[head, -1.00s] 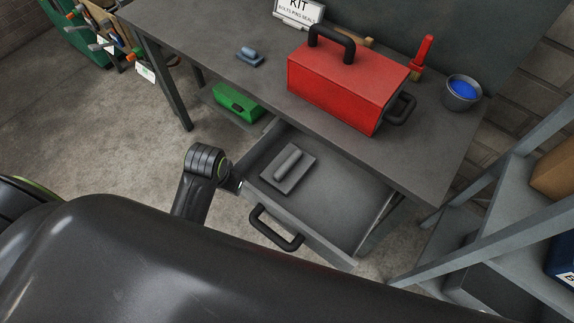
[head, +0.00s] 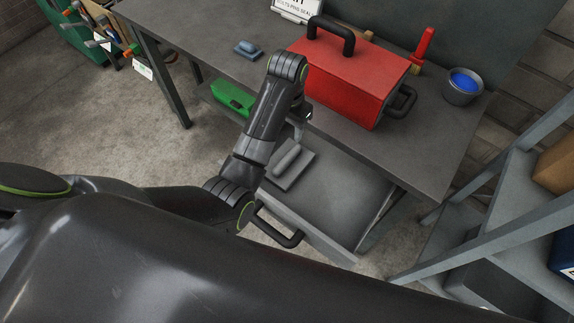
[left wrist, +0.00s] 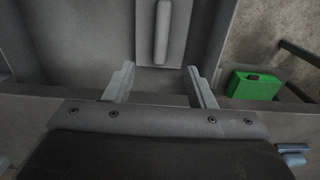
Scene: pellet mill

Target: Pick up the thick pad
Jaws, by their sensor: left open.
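A grey pad, a flat plate with a rounded bar handle on top, lies in the open drawer (head: 340,205); I take this pad (head: 292,168) as the thick pad. My left arm covers part of the drawer's left side in the head view. My left gripper (left wrist: 160,82) is open and empty, with its two fingers spread. In the left wrist view the pad (left wrist: 162,35) lies ahead of the fingers, roughly centred on the gap and apart from them. My right gripper is not in view.
A red toolbox (head: 345,85), a small blue-grey block (head: 248,49) and a grey bucket with blue contents (head: 462,88) stand on the workbench (head: 200,30). A green box (head: 232,98) is below the bench edge. Metal shelving (head: 510,190) stands at the right.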

